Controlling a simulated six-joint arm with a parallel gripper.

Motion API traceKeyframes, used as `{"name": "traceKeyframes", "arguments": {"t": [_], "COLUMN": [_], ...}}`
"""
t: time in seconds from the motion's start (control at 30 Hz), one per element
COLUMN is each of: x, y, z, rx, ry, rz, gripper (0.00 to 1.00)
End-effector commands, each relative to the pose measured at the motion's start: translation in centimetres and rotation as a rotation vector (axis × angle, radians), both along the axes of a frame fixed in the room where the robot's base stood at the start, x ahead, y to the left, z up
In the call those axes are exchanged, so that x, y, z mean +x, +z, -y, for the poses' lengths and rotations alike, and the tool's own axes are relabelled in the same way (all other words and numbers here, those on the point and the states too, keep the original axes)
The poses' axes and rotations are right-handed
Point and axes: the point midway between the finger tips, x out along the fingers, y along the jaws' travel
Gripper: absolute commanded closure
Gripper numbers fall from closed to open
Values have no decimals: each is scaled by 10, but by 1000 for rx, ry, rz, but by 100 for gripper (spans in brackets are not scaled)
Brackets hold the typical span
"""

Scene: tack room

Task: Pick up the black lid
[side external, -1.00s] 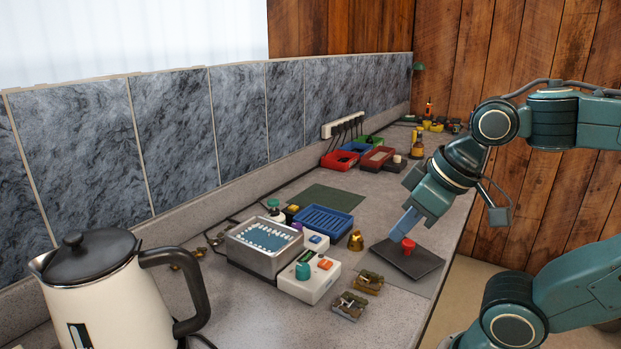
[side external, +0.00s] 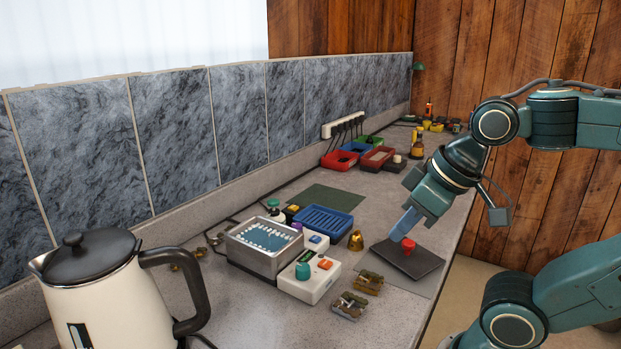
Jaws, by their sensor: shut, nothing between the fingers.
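The black lid (side external: 420,264) is a flat dark rectangular plate with a red knob (side external: 408,246) on top. It lies flat on a grey mat at the right front part of the counter. My gripper (side external: 396,236) points down and to the left, with its blue fingers shut and nothing held. The fingertips show right beside the knob, on its upper-left side in the picture. I cannot tell from this one view whether they touch the knob or stand behind it.
A metal tank (side external: 266,246) and a white control box (side external: 309,277) stand left of the lid. A brass bell-shaped piece (side external: 355,241) and a blue tray (side external: 322,221) are nearby. A kettle (side external: 110,290) fills the near left. Bare counter (side external: 400,312) lies in front.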

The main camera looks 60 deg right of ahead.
Motion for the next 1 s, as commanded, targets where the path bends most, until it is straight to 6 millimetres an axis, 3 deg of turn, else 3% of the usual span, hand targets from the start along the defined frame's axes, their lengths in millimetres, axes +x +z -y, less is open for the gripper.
{"name": "traceKeyframes", "arguments": {"t": [0.03,0.3,0.73,1.0], "x": [0,0,2,16], "y": [0,0,1,7], "z": [0,0,1,11], "rx": [0,0,-14,-94], "ry": [0,0,22,191], "rz": [0,0,-11,-91], "gripper": [100,48,48,48]}}
